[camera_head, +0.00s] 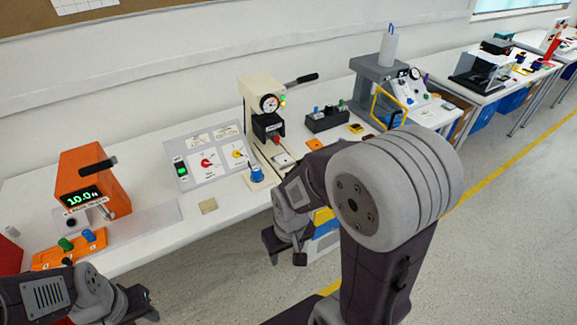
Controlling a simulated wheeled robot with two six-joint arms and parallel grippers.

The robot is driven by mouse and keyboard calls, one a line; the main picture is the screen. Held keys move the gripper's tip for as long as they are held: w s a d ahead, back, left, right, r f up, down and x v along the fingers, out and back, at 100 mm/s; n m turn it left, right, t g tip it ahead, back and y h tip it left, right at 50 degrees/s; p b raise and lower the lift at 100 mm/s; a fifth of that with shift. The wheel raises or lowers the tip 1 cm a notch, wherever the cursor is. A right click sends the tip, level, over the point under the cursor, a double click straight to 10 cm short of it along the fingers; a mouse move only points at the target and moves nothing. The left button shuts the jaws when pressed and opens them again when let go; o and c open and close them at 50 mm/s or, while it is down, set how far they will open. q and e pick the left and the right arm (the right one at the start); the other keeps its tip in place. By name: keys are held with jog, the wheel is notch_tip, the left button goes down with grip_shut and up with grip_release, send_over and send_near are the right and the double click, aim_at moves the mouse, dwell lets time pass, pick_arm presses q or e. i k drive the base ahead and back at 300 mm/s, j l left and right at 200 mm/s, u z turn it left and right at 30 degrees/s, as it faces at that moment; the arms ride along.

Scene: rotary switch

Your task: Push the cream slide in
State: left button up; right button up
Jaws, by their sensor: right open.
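A cream press (252,92) with a round gauge and a black lever stands at the back middle of the bench. A cream base strip (262,186) with a blue knob (256,173) reaches toward the front edge below it. I cannot tell for sure which cream part is the slide, or how far in it sits. My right gripper (284,250) is open and empty, low in front of the bench edge and apart from the press. My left gripper (135,304) is at the bottom left, partly cut off; its jaws are unclear.
A switch panel (213,156) stands left of the press, and an orange display unit (92,180) farther left. A black block with knobs (326,119) and a grey stand (378,80) are to the right.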

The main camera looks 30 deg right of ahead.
aim_at(281, 171)
jog(key=i+l+u, duration=0.15)
jog(key=l, duration=0.3)
jog(key=i+l+u, duration=0.2)
jog(key=l, duration=0.25)
jog(key=l+u, duration=0.15)
jog(key=l, duration=0.3)
